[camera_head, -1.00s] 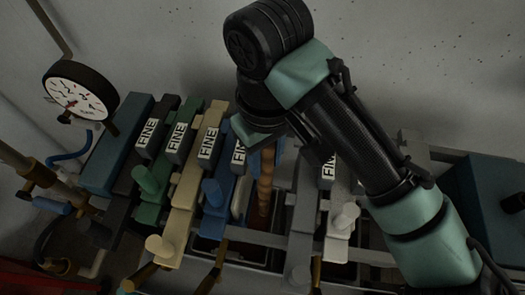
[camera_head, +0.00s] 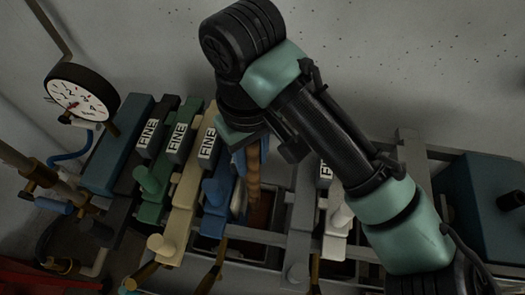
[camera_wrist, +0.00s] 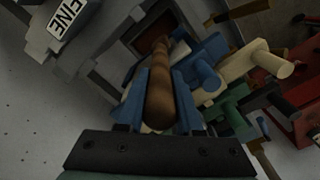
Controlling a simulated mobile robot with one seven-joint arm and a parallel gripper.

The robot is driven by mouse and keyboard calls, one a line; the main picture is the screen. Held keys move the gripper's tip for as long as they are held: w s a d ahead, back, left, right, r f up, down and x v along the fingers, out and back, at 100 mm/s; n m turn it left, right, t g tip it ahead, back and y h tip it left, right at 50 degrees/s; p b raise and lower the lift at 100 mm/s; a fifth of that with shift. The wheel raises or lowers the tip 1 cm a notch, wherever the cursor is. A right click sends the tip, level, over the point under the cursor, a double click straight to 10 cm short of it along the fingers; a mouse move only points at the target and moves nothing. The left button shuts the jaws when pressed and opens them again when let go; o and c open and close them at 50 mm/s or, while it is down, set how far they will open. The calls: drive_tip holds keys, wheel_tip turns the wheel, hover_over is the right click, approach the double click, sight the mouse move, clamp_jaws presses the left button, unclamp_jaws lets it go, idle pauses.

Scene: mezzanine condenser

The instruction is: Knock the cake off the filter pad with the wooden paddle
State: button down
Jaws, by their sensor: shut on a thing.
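The wooden paddle (camera_head: 254,175), a turned brown handle, hangs down from my gripper among the plates of a filter press. In the wrist view the paddle (camera_wrist: 160,98) runs away from me between the blue fingers of my gripper (camera_wrist: 160,82), which is shut on it. The paddle's far end is hard to make out. A rust-brown surface (camera_head: 263,212) shows in the gap just right of the paddle. It also shows beyond the paddle in the wrist view (camera_wrist: 153,36). I cannot tell whether it is the cake or the filter pad, or whether the paddle touches it.
Blue (camera_head: 216,190), cream (camera_head: 183,200) and green (camera_head: 153,178) plates with knobs and FINE labels stand close on the left. Grey rails and a white-knobbed plate (camera_head: 338,215) lie on the right. A pressure gauge (camera_head: 82,94) stands at far left. A grey wall rises behind.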

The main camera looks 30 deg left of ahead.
drive_tip(key=shift+s+a, duration=0.1)
drive_tip(key=shift+a, duration=0.35)
drive_tip(key=shift+d, duration=0.1)
drive_tip(key=shift+w+d, duration=0.2)
drive_tip(key=shift+d, duration=0.55)
drive_tip(key=shift+w+d, duration=0.2)
drive_tip(key=shift+d, duration=0.5)
